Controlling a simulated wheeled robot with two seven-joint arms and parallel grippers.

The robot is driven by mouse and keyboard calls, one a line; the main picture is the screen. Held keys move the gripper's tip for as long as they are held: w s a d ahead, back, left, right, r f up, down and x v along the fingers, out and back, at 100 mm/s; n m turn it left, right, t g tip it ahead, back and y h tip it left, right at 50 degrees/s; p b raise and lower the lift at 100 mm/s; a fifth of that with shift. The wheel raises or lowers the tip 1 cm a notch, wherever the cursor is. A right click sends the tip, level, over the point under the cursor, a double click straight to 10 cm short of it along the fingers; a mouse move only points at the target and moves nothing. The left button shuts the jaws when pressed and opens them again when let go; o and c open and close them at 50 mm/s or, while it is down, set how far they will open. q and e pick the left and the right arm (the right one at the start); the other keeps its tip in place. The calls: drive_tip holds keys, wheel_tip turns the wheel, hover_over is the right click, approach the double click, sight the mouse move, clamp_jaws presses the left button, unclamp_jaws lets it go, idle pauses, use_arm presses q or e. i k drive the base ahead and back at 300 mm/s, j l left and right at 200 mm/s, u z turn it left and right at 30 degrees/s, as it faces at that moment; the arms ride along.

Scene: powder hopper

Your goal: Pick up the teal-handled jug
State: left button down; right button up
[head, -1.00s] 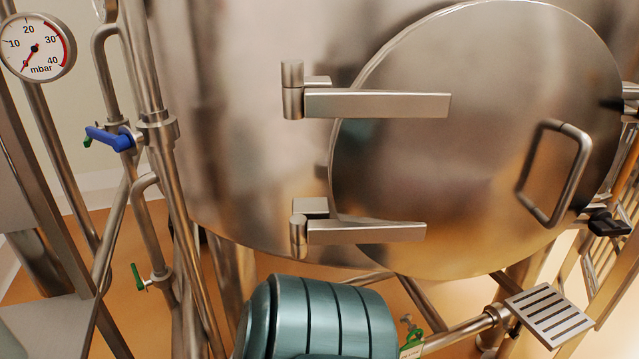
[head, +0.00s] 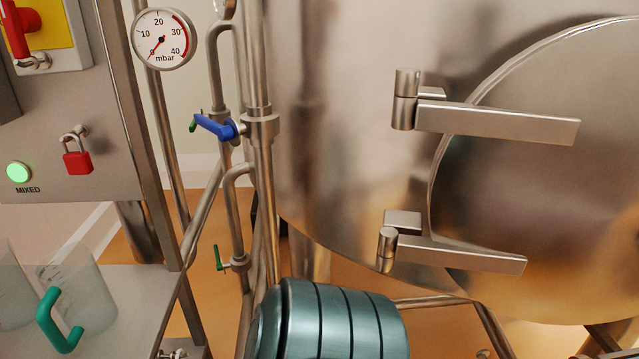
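The teal-handled jug (head: 78,280) is a clear, see-through jug with graduation marks. It stands on a metal shelf at the lower left of the head view, with its teal handle (head: 50,322) facing the front. A second clear vessel (head: 12,290) stands close to its left, cut by the picture edge. Neither of my grippers shows in the head view.
The metal shelf (head: 130,300) has bare room right of the jug. A control panel (head: 100,110) with a red padlock (head: 77,158) and lit green lamp (head: 18,173) rises behind. Pipes with a blue-handled valve (head: 215,127) and a steel hopper (head: 350,150) stand right.

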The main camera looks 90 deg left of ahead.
sight(73, 282)
drive_tip(key=u, duration=4.2)
drive_tip(key=k, duration=0.5)
